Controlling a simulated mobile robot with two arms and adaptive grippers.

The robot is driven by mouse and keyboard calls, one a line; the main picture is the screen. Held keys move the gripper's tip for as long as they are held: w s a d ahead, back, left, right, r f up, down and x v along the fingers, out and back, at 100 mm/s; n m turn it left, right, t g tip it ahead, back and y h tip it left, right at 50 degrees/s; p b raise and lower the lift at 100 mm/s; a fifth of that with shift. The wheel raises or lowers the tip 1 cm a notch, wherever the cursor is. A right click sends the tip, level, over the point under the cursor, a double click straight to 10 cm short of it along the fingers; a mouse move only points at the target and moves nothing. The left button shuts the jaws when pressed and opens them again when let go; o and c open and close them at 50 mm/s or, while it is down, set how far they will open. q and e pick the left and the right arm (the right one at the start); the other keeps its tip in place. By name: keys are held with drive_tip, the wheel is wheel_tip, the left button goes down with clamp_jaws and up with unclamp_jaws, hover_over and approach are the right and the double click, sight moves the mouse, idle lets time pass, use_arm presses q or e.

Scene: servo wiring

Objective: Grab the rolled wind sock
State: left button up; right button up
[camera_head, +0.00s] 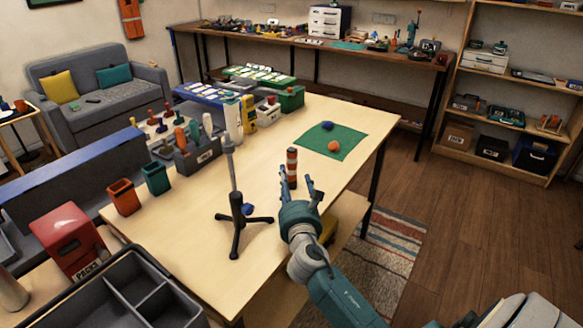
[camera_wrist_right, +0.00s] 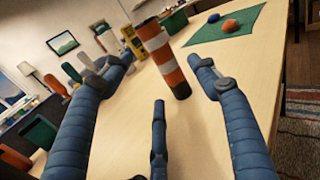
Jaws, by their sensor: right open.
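The rolled wind sock (camera_head: 292,166) is an orange, white and dark striped cylinder standing upright on the wooden table (camera_head: 190,245), near its right side. It also shows in the right wrist view (camera_wrist_right: 165,60), just ahead of the fingers. My right gripper (camera_head: 301,188) is open, its fingers spread and pointing at the wind sock from the near side. In the right wrist view the open gripper (camera_wrist_right: 165,85) has nothing between its fingers, and a gap shows before the wind sock. My left gripper is not in view.
A black tripod stand (camera_head: 238,215) with a grey pole stands left of my right gripper. A green mat (camera_head: 345,147) with an orange and a blue lump lies beyond the wind sock. Orange (camera_head: 123,197) and green (camera_head: 156,178) cups stand at the left edge.

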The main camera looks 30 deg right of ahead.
sight(290, 171)
drive_tip(key=shift+w+d, duration=0.25)
drive_tip(key=shift+w, duration=0.15)
drive_tip(key=shift+w+d+f, duration=0.1)
drive_tip(key=shift+w+d, duration=0.05)
drive_tip(key=shift+w, duration=0.2)
drive_tip(key=x, duration=0.4)
drive_tip(key=shift+w+d, duration=0.15)
drive_tip(key=shift+w, duration=0.1)
drive_tip(key=shift+w+d+f, duration=0.1)
drive_tip(key=shift+w+d, duration=0.05)
drive_tip(key=shift+w, duration=0.2)
drive_tip(key=shift+s, duration=0.1)
drive_tip(key=shift+c, duration=0.3)
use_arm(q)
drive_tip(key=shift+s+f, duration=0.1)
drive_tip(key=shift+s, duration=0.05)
use_arm(e)
drive_tip(key=c, duration=1.2)
